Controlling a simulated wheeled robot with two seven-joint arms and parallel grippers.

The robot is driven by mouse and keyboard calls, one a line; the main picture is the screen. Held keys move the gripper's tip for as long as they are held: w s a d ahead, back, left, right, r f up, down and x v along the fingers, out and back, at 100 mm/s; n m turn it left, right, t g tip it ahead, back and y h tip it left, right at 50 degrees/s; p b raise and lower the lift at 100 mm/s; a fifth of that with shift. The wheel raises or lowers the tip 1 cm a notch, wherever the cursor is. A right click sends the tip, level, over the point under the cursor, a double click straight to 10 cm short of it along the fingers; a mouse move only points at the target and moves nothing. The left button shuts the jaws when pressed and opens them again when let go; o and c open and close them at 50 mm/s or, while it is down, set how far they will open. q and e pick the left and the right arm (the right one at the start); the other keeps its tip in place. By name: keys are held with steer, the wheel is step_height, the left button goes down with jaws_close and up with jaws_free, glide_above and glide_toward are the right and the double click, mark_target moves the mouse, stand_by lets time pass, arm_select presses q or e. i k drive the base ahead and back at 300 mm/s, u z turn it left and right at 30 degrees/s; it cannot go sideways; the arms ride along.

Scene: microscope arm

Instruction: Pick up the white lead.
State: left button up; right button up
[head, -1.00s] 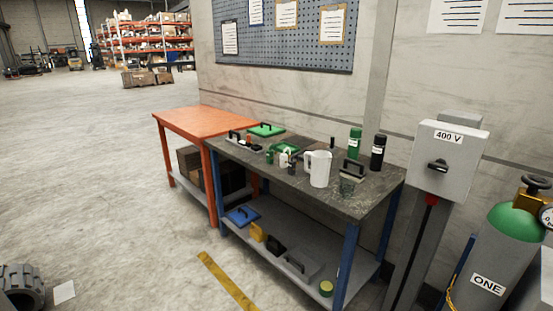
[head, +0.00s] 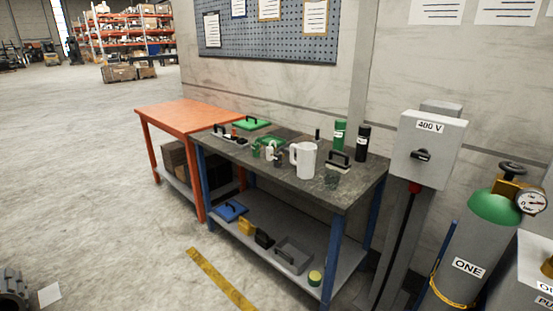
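I cannot make out a white lead in the head view. The dark-topped workbench (head: 345,196) with blue legs holds a white jug (head: 303,161) and a small white item (head: 270,153) that is too small to identify. Neither of my grippers is in view.
On the bench also stand a green bottle (head: 340,134), a black bottle (head: 362,142) and a green-lidded case (head: 250,124). The lower shelf holds a blue case (head: 231,210) and a grey box (head: 294,256). An orange table (head: 180,113), a 400 V box (head: 428,150) and a gas cylinder (head: 466,255) flank it. Floor (head: 90,180) is open at left.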

mark_target(268, 150)
steer(key=u, duration=0.3)
steer(key=i, duration=0.35)
steer(key=u, duration=0.75)
steer(key=i, duration=2.05)
steer(key=z, duration=0.7)
